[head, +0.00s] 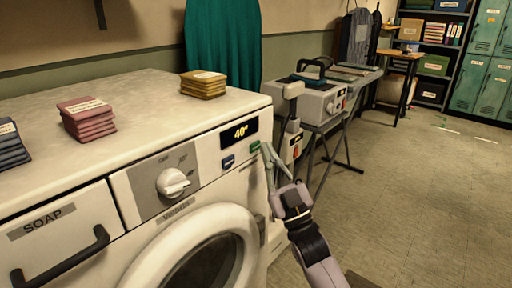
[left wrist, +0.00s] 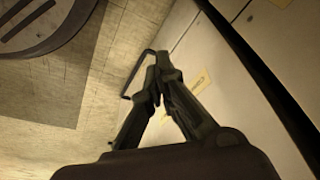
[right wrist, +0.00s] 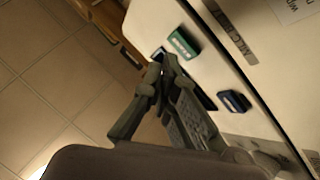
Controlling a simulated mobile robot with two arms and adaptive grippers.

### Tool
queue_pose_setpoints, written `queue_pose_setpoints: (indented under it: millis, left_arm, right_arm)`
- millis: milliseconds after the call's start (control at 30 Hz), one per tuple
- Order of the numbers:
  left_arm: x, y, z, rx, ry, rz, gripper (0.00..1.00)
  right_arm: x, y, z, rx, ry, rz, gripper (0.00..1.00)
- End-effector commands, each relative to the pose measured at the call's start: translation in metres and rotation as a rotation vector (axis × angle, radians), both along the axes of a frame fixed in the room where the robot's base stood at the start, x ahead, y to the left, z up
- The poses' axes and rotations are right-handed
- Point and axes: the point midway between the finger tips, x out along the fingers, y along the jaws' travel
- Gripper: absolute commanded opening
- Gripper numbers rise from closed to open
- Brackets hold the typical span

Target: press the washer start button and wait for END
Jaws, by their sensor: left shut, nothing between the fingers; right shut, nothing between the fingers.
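The white washer (head: 90,170) fills the left of the head view, with a display (head: 239,133) reading 40°. Below the display are a green button (head: 254,146) and a blue button (head: 228,162). The right wrist view also shows the green button (right wrist: 183,43) and the blue button (right wrist: 234,101). My right gripper (head: 266,150) is shut and empty, its tips close beside the green button; I cannot tell if they touch. My left gripper (left wrist: 160,62) is shut and empty near a pale panel with a dark handle; it is out of the head view.
Folded cloth stacks in pink (head: 86,118), yellow (head: 203,84) and blue (head: 10,145) lie on the washer top. The soap drawer (head: 60,235) has a dark handle. An ironing station (head: 320,98) stands behind my right gripper.

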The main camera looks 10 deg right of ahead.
Motion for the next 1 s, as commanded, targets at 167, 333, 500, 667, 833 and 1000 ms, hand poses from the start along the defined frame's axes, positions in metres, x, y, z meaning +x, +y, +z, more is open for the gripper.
queue_pose_setpoints:
  millis: [167,333,500,667,833,1000]
  left_arm:
    - [-0.0001,0.0001,-0.0001,0.0,0.0,0.0,0.0]
    - [-0.0001,0.0002,-0.0002,0.0,0.001,0.0,0.0]
    - [-0.0002,0.0003,-0.0003,0.0,0.001,0.0,0.0]
    - [-0.0003,0.0004,-0.0004,0.0,0.001,0.0,0.0]
    - [-0.0006,0.0004,-0.0006,0.001,0.003,0.0,0.0]
    - [-0.0007,0.0005,0.0002,0.002,0.004,0.0,0.0]
  right_arm:
    - [0.0031,0.0026,0.0007,0.001,-0.001,0.001,0.0]
    - [0.0067,0.0055,0.0004,0.0,0.0,0.0,0.0]
    - [0.0067,0.0054,0.0004,0.0,0.0,0.0,0.0]
    - [0.0068,0.0055,0.0004,0.0,0.0,0.0,0.0]
    - [0.008,0.0064,0.0002,0.0,0.0,0.0,0.0]
    - [0.0096,0.0077,0.0002,0.0,0.0,0.0,0.0]
